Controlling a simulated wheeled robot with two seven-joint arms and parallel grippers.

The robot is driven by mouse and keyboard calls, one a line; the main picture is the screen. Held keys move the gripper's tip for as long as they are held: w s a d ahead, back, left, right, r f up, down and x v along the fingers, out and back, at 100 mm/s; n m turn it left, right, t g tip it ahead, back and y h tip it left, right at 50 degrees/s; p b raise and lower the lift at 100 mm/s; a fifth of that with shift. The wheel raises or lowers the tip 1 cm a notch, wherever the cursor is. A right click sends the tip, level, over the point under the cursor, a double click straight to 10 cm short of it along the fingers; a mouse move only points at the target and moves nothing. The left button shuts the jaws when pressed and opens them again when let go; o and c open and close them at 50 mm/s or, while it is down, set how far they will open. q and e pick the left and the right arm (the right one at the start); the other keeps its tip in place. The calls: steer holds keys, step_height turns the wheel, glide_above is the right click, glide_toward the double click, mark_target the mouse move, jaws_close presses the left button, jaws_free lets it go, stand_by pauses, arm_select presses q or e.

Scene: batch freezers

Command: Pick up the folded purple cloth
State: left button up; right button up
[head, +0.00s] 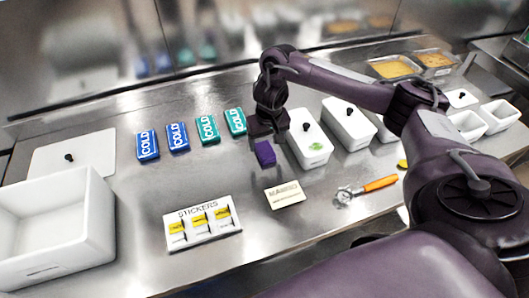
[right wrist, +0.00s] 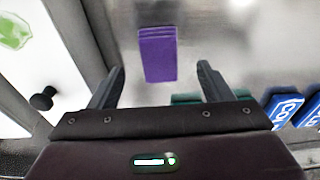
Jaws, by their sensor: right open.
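The folded purple cloth (head: 265,153) lies flat on the steel counter, left of a white lidded tub. My right gripper (head: 268,136) is just above and behind it in the head view. In the right wrist view the cloth (right wrist: 158,54) shows as a small purple rectangle ahead of the fingertips. My right gripper (right wrist: 162,84) is open there, with one finger on each side of the cloth's line and nothing between them. My left gripper is not in view.
White lidded tubs (head: 308,146) stand close on the right. Blue and teal COLD packs (head: 207,129) lie to the left. A sticker sheet (head: 202,222), a card (head: 284,195) and an orange-handled scoop (head: 366,189) lie nearer. A white bin (head: 55,232) stands far left.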

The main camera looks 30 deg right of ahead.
mark_target(265, 149)
steer(key=f, duration=0.2)
steer(key=f+b, duration=0.1)
steer(key=shift+w+d+f, duration=0.1)
steer(key=shift+w+d, duration=0.1)
steer(key=shift+w, duration=0.1)
steer(key=shift+w+f+p, duration=0.2)
steer(key=shift+f+p, duration=0.1)
steer(key=shift+f, duration=0.5)
steer(key=c, duration=1.1)
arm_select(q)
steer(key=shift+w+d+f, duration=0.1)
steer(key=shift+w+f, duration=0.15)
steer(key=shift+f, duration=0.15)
arm_select(e)
steer(key=shift+w+r, duration=0.1)
